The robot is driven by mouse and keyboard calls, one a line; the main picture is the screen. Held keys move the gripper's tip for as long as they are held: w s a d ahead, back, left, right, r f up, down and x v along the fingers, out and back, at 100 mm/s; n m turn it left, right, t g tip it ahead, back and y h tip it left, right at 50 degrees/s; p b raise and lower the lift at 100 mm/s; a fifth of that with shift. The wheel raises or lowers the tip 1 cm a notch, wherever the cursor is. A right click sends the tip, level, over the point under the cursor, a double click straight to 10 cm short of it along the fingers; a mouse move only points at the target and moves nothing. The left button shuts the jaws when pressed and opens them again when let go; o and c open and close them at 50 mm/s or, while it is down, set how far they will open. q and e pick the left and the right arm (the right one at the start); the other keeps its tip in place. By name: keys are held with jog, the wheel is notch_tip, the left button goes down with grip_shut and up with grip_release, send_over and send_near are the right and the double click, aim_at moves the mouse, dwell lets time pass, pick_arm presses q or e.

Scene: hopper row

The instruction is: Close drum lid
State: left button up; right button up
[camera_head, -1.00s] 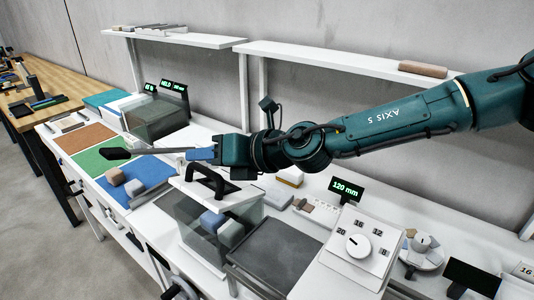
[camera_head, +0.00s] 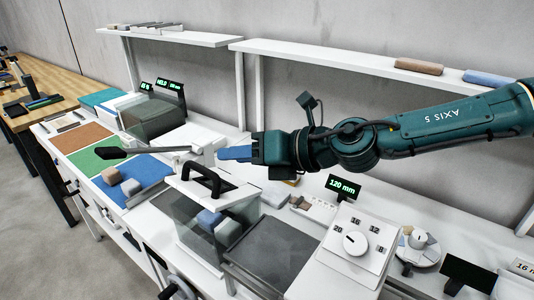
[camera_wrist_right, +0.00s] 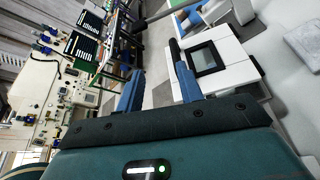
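A clear-walled box (camera_head: 182,215), which may be the drum, stands on the white bench in the head view. Blue and grey blocks show inside it. A white lid (camera_head: 232,196) with a black loop handle (camera_head: 206,178) lies over its top; I cannot tell whether it sits flush. My right gripper (camera_head: 220,153) is just above and behind the lid, apart from the handle. In the right wrist view its two blue fingers (camera_wrist_right: 160,72) are spread with nothing gripped. The lid's white panel and black handle (camera_wrist_right: 207,57) show beyond them. My left gripper is not in view.
A grey lever (camera_head: 160,150) with a black end reaches left from a white block (camera_head: 207,150) near my fingers. A grey tray (camera_head: 270,255) and dial panel (camera_head: 356,243) stand right of the box. A second clear box (camera_head: 155,117) is further back.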

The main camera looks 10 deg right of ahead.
jog(key=shift+d+f+v, duration=0.1)
jog(key=shift+f+v, duration=0.05)
jog(key=shift+v, duration=1)
jog(key=shift+d+f+v, duration=0.1)
jog(key=shift+f+v, duration=0.05)
jog(key=shift+v, duration=1)
jog(key=shift+w, duration=0.2)
